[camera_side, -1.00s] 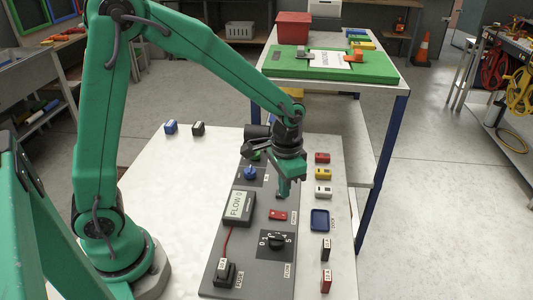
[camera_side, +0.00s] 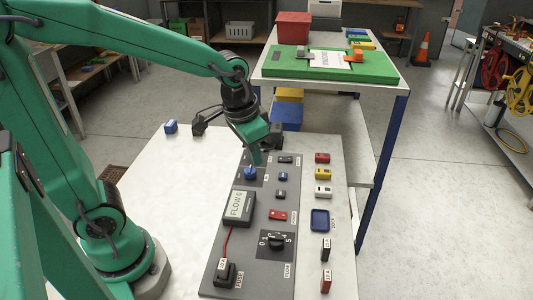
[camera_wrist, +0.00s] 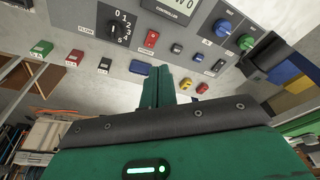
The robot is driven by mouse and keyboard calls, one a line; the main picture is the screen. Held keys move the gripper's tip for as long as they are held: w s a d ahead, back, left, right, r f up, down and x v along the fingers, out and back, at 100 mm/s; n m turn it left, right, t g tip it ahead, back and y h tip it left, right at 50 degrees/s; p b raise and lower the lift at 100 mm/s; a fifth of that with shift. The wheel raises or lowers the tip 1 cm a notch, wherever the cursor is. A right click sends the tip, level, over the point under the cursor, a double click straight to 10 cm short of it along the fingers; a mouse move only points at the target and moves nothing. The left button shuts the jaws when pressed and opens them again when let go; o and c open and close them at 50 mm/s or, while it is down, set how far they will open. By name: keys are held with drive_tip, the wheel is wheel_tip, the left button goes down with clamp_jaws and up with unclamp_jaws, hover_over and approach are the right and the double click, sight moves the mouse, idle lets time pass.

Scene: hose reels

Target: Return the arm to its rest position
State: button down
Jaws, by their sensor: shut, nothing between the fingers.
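My green arm reaches from its base at the left over the white table. My gripper (camera_side: 257,160) is above the far end of the grey control panel (camera_side: 240,262), close to the blue knob (camera_side: 250,174) in the side view. I cannot tell whether it touches the knob there. In the wrist view my gripper's fingers (camera_wrist: 158,82) are together with nothing held, and the blue knob (camera_wrist: 223,29) shows well to their right.
The panel carries a FLOW display (camera_side: 239,205), a black dial (camera_side: 276,241) and a red switch (camera_side: 278,215). Small coloured blocks and a blue tray (camera_side: 320,220) line the right edge. The table's left part is clear.

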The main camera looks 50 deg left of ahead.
drive_tip(key=s+a+r+n+t, duration=0.1)
drive_tip(key=s+a+r+t, duration=0.2)
drive_tip(key=s, duration=0.6)
drive_tip(key=shift+s+a+r+n, duration=0.2)
drive_tip(key=shift+s+r+n, duration=0.15)
drive_tip(key=shift+r, duration=0.95)
drive_tip(key=c, duration=2.1)
unclamp_jaws()
